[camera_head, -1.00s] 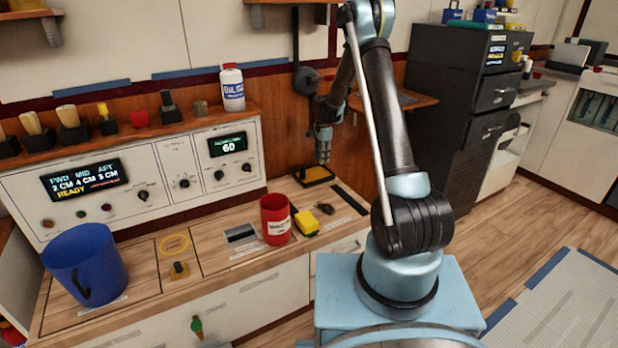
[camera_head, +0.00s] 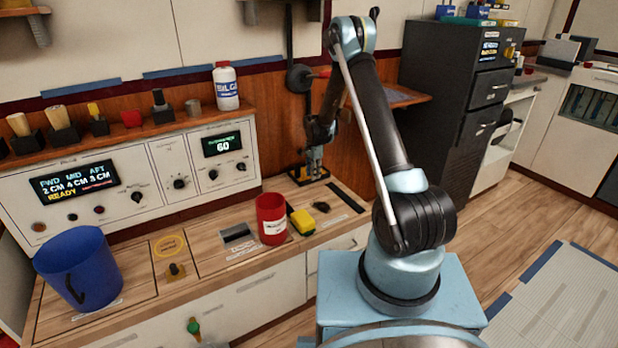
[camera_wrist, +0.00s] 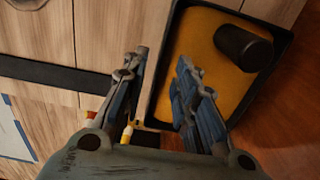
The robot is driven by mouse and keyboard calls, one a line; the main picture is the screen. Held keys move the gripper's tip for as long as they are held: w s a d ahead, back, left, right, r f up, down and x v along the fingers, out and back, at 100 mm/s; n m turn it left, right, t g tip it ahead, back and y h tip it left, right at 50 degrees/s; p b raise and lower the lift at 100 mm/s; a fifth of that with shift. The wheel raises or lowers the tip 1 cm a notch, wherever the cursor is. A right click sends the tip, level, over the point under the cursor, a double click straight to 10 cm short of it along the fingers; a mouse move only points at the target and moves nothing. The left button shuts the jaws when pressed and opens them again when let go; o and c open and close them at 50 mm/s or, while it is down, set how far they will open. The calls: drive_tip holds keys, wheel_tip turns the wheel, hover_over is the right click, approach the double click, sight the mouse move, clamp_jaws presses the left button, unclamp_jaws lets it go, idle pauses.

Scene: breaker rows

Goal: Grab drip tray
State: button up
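The drip tray is a shallow black tray with an orange-yellow inside. In the head view the drip tray (camera_head: 325,174) sits at the back of the wooden counter, partly hidden by my gripper (camera_head: 314,168). In the wrist view the tray (camera_wrist: 157,92) fills the upper right, and a black cylinder (camera_wrist: 243,48) is in it. My gripper (camera_wrist: 163,62) is open, with one finger outside the tray's side wall and the other over its inside. The wall shows between the fingers. I cannot tell whether either finger touches it.
A red cup (camera_head: 271,219), a yellow sponge (camera_head: 302,221) and a small dark object (camera_head: 321,207) stand nearer on the counter. A blue bucket (camera_head: 80,268) is at the left. The control panel (camera_head: 150,185) and a wooden wall stand behind.

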drive_tip(key=shift+f, duration=1.2)
clamp_jaws()
drive_tip(key=shift+r, duration=0.1)
